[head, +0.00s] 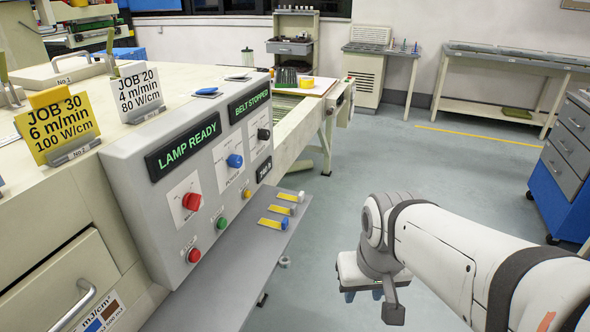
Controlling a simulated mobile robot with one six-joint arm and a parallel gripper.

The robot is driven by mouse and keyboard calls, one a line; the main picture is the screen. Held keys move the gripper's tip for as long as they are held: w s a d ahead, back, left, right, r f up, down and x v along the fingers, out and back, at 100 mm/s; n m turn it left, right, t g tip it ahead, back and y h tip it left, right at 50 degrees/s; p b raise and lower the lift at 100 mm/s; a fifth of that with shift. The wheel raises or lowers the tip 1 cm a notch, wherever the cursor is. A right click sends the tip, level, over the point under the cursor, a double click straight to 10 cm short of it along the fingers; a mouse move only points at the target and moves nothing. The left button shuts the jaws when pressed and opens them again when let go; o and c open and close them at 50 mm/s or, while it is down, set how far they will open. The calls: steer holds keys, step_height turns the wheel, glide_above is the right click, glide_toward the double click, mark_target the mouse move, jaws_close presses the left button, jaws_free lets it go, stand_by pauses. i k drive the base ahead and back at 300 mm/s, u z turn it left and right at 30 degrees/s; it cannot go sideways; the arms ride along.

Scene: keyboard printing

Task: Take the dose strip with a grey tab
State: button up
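Three yellow dose strips lie side by side on the grey shelf (235,275) below the control panel. The farthest strip (286,197) has a pale grey tab (300,196) at its right end. The middle strip (278,209) and the nearest strip (270,222) have blue tabs at their right ends. My gripper (363,295) hangs over the floor to the right of the shelf, apart from the strips. Its two fingertips point down with a gap between them, and nothing shows in it.
The control panel (215,160) with knobs and lit displays rises just left of the strips. A conveyor (300,115) extends behind it. A blue and grey drawer cabinet (565,160) stands at the right. The floor (400,160) between is open.

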mark_target(291, 212)
steer(key=z, duration=1.95)
steer(key=i, duration=1.7)
steer(key=u, duration=3.55)
steer(key=i, duration=0.95)
steer(key=z, duration=0.1)
